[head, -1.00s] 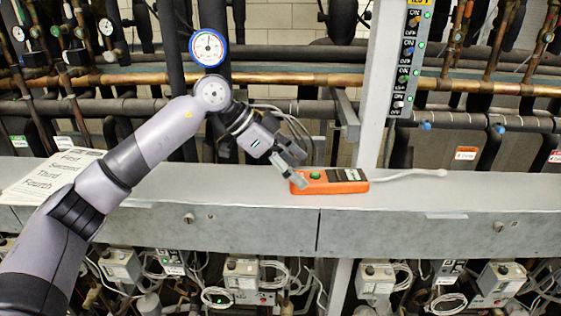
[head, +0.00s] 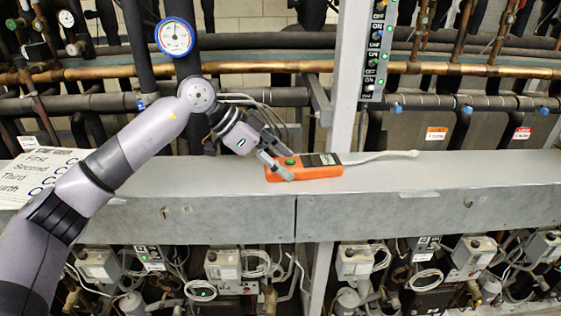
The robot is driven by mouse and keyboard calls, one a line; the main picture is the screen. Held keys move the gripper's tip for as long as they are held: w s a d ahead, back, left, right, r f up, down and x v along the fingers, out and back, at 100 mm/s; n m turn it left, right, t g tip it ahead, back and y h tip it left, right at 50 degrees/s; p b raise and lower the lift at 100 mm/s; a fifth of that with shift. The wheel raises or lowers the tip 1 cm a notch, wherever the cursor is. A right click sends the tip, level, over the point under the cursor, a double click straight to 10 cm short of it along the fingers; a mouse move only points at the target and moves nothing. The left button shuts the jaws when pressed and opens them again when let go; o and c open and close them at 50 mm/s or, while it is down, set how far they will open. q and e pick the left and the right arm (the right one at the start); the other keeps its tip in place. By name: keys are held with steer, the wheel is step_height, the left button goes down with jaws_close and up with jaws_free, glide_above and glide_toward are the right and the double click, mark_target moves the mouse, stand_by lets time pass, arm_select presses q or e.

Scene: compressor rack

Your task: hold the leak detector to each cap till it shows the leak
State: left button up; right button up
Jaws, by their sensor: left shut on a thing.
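The orange leak detector (head: 318,172) lies on the grey metal beam, with a green button, a dark display panel and a pale thin probe (head: 385,156) pointing right. My left gripper (head: 282,168) is shut on the detector's left end, one finger across its near side. The detector's probe tip ends over the beam and touches no cap. Which parts are the caps is hard to tell at this size; small blue caps (head: 397,109) show on the pipework at the right. My right gripper is out of the picture.
The grey beam (head: 450,180) runs across the view, mostly clear to the right. A printed sheet (head: 40,172) lies at its left. A post with a switch panel (head: 376,50) rises behind it. A round gauge (head: 174,38) and copper pipes stand behind. Wired boxes (head: 222,266) sit below.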

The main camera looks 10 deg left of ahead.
arm_select(q)
steer(key=c, duration=0.5)
step_height(320, 180, up, 6)
steer(key=p, duration=0.6)
steer(key=shift+r, duration=0.15)
